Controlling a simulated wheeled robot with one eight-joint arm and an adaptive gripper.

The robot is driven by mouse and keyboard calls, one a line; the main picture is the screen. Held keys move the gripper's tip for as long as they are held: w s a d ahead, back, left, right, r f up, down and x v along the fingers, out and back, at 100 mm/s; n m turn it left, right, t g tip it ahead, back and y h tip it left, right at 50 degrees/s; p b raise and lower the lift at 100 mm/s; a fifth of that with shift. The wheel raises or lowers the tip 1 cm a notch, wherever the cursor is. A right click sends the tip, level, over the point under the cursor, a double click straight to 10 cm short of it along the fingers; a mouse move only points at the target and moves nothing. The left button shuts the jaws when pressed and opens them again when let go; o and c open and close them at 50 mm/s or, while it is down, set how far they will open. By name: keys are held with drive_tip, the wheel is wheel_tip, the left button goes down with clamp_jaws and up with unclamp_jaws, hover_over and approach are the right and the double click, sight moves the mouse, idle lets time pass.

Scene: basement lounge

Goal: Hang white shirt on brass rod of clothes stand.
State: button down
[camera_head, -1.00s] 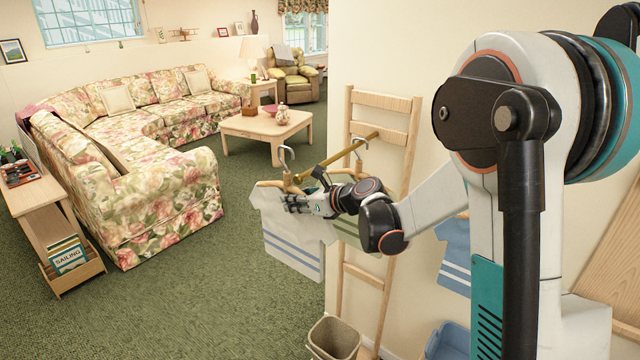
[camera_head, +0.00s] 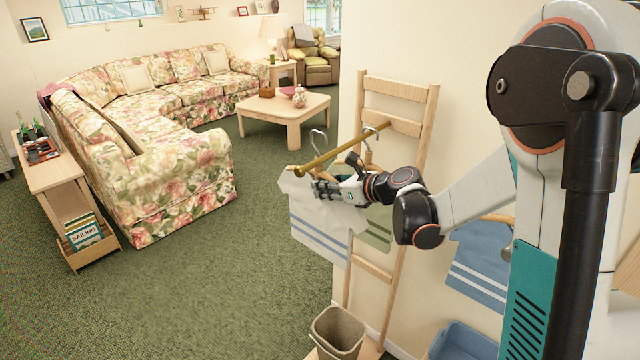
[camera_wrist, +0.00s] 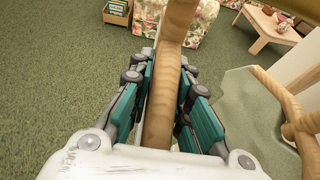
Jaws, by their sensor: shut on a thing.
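The white shirt (camera_head: 318,217), with blue stripes at its hem, hangs from a wooden hanger (camera_wrist: 163,75). My gripper (camera_head: 322,188) is shut on that hanger, its teal fingers on both sides of the wood in the wrist view (camera_wrist: 160,100). The hanger's metal hook (camera_head: 318,137) stands above the outer part of the brass rod (camera_head: 335,156). I cannot tell whether it is over or behind the rod. The rod juts from the ladder-like wooden clothes stand (camera_head: 418,150) against the wall. My gripper is just below the rod.
A greenish shirt (camera_head: 378,232) on another hanger (camera_wrist: 285,112) hangs near the stand, right of my gripper. A blue shirt (camera_head: 482,255) hangs farther right. A bin (camera_head: 337,335) and a blue tub (camera_head: 465,342) stand below. The green carpet (camera_head: 220,290) to the left is clear.

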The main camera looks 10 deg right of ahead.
sight(338, 201)
drive_tip(key=shift+s+d, duration=0.65)
drive_tip(key=shift+s, duration=0.25)
drive_tip(key=shift+s+d, duration=0.65)
drive_tip(key=shift+s, duration=0.2)
drive_tip(key=shift+f+b, duration=1)
drive_tip(key=shift+f, duration=0.35)
drive_tip(key=c, duration=1.4)
unclamp_jaws()
